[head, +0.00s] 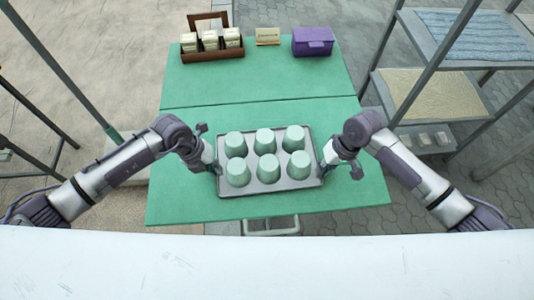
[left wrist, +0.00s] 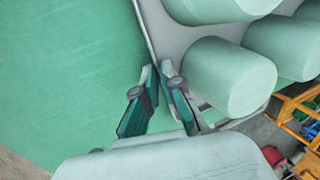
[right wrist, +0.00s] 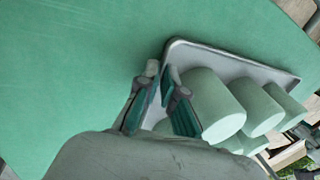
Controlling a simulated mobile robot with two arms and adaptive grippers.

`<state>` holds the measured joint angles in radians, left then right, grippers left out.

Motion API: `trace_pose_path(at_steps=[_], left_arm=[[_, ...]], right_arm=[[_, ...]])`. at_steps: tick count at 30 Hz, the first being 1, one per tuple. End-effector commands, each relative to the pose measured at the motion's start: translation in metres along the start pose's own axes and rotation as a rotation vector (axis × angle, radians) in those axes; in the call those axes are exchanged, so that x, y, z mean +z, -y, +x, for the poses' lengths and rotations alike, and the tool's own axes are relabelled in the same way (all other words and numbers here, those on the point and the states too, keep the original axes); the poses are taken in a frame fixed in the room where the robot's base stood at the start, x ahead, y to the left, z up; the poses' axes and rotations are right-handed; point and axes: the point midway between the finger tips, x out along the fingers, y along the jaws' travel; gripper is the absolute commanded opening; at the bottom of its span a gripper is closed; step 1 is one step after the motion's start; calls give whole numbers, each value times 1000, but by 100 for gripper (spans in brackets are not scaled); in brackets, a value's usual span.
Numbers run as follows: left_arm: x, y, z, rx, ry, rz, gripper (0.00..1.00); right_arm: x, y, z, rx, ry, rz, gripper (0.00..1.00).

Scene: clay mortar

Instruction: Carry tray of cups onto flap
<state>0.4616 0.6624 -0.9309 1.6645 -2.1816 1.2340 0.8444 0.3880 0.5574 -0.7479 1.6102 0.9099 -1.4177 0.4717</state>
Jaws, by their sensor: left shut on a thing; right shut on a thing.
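A grey metal tray (head: 270,189) holds several pale green cups (head: 264,141), upside down in two rows. It is over the near green flap (head: 170,205) of the table; I cannot tell whether it touches the surface. My left gripper (head: 214,166) is shut on the tray's left rim, and in the left wrist view its fingers (left wrist: 160,85) pinch that rim beside a cup. My right gripper (head: 328,168) is shut on the tray's right rim; the right wrist view shows its fingers (right wrist: 165,85) on the rim.
The far green tabletop (head: 255,85) lies beyond a seam. At its back are a wooden caddy (head: 205,50) with white containers, a small card stand (head: 268,36) and a purple box (head: 313,42). A shelf rack (head: 435,95) stands at right. A white surface (head: 260,265) crosses the front.

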Motion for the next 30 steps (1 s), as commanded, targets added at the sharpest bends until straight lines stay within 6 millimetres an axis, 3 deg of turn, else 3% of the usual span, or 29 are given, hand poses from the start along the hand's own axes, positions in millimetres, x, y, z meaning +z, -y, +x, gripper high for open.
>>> trace_pose_path(at_steps=[14,30], left_arm=[[1,-1,-6,5,3,2,0],[1,11,-49,8,3,2,0]], right_arm=[[-1,-1,-6,6,-1,-4,0],[0,10,-50,8,0,-3,0]])
